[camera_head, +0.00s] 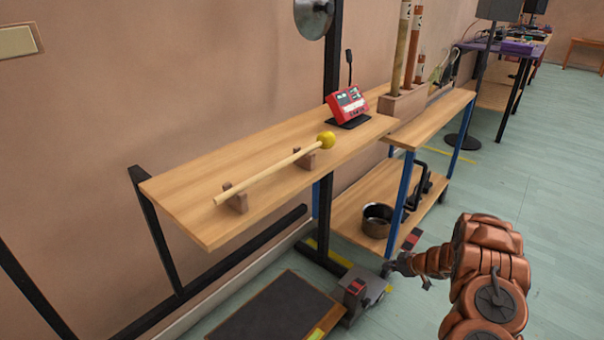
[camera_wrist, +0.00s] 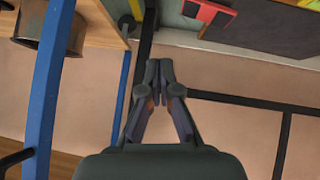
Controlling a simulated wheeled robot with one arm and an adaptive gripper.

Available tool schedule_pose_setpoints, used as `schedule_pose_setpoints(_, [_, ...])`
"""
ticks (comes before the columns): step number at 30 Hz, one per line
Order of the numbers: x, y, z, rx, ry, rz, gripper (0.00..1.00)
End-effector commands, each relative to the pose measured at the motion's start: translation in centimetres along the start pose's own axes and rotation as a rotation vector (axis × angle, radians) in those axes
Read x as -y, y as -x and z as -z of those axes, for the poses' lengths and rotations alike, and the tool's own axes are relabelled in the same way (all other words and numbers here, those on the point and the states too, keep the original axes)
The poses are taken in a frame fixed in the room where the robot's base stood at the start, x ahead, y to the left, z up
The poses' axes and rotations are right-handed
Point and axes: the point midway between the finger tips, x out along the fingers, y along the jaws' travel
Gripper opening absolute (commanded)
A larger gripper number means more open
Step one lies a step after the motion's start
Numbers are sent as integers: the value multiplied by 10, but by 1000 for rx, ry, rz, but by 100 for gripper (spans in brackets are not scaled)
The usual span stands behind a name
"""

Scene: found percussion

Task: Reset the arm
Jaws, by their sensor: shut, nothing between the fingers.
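My arm reaches in from the lower right of the head view. My gripper (camera_head: 408,272) is at its end, in front of the lower part of the trolley and above the floor. In the wrist view my gripper (camera_wrist: 159,68) points up the picture with its two fingertips together. It is shut and nothing shows between the fingers. It appears apart from everything around it.
A wooden shelf (camera_head: 185,195) carries a yellow-headed mallet (camera_head: 265,175) on two rests and a red device (camera_head: 347,104). The blue-legged trolley (camera_head: 432,122) holds a metal pot (camera_head: 377,220) below. A pedal (camera_head: 358,290) and dark mat (camera_head: 272,312) lie low. Floor at right is clear.

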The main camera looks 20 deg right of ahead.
Motion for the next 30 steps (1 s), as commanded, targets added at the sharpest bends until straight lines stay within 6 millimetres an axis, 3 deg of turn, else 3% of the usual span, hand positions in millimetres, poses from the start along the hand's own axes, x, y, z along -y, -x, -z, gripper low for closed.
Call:
schedule_pose_setpoints(4, [-5,5,7,9,4,-14,0])
schedule_pose_setpoints(8, [-26,23,32,49,13,-72,0])
schedule_pose_setpoints(18, [-87,108,130,211,11,-309,0])
schedule_pose_setpoints(25, [-102,174,192,313,-29,-444,0])
schedule_pose_setpoints(30, [-99,226,234,380,-76,-523,0])
